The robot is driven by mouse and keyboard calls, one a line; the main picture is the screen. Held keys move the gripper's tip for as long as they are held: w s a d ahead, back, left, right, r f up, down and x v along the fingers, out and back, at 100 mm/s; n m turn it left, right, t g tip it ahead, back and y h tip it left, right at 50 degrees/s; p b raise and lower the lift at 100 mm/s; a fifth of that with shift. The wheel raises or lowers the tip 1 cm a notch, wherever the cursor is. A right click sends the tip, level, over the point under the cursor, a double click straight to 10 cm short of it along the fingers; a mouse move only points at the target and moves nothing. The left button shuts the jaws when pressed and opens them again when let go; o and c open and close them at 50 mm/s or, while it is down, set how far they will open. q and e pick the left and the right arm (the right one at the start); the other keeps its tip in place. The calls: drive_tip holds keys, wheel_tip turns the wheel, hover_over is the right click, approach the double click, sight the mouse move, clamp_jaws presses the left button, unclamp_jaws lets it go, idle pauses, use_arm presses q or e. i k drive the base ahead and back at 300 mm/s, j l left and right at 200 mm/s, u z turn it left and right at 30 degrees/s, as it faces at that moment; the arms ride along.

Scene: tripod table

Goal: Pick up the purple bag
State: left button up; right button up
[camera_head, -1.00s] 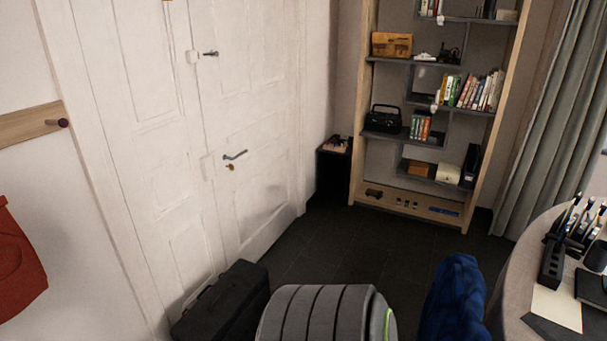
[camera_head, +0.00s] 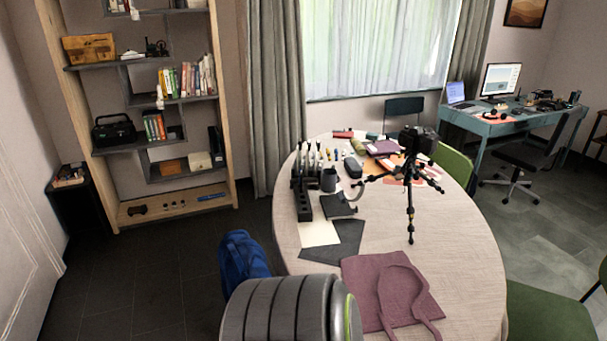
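The purple bag (camera_head: 367,283) lies flat near the front edge of the round table (camera_head: 468,268). Its looped handle lies over its right part and reaches toward the table's edge. A grey ribbed arm link of mine with a green line shows at the bottom centre, left of the bag. Neither gripper shows in the head view.
A camera on a small tripod (camera_head: 410,190) stands behind the bag. Dark and pale sheets, a mug (camera_head: 328,180) and a black tool holder (camera_head: 303,198) are at the left. A blue bag (camera_head: 243,258) is beside the table. Green chairs (camera_head: 550,315) stand at the right.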

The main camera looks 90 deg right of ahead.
sight(389, 293)
drive_tip(key=z, duration=3.4)
